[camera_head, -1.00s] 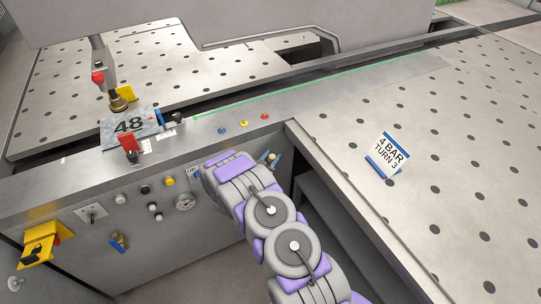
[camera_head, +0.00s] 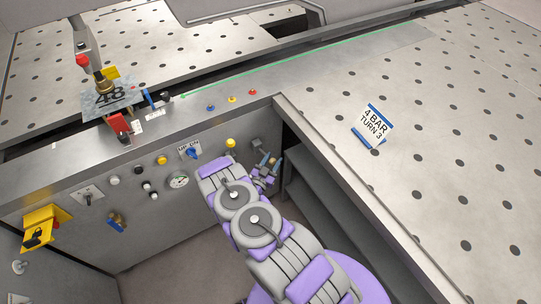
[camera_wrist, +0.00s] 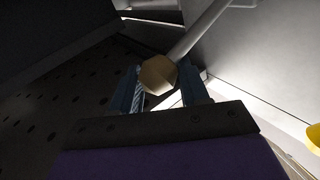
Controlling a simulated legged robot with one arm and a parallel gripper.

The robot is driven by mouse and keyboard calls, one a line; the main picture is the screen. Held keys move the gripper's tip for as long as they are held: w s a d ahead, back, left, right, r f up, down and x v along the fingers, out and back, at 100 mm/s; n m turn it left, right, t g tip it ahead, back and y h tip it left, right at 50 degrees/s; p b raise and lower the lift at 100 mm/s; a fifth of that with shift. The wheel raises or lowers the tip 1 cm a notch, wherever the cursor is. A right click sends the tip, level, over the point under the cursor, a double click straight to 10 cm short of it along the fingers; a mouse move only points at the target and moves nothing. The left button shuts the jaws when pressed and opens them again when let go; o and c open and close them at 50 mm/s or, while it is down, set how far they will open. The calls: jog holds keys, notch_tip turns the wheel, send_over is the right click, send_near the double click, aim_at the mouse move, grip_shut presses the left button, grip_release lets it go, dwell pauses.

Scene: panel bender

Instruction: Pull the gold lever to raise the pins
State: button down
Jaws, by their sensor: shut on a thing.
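The gold lever's hexagonal end (camera_wrist: 158,74) sits between the two blue fingers of my gripper (camera_wrist: 160,88) in the wrist view. A grey rod runs up and right behind it. My gripper is shut on this gold end. In the head view my gripper (camera_head: 267,165) is at the front panel's right end, just below the worktop's inner corner. The lever is too small and too covered by the fingers to make out there. The pins are not clearly seen.
The front panel carries a blue knob (camera_head: 193,152), a gauge (camera_head: 179,181), a yellow button (camera_head: 230,143) and a yellow switch box (camera_head: 42,228). Dark shelves (camera_head: 320,200) lie under the table, right of my arm.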

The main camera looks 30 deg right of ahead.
jog(key=shift+s+f+m+h+b, duration=0.2)
jog(key=shift+f+m, duration=0.1)
jog(key=shift+f, duration=0.2)
jog(key=shift+s+f+m+h+b, duration=0.15)
jog(key=shift+f+m, duration=0.15)
jog(key=shift+f, duration=0.3)
jog(key=shift+s+f, duration=0.15)
jog(key=shift+f, duration=0.05)
jog(key=c, duration=0.7)
grip_release()
jog(key=shift+a, duration=0.15)
jog(key=shift+a, duration=0.15)
jog(key=p+v, duration=0.2)
jog(key=v, duration=1.5)
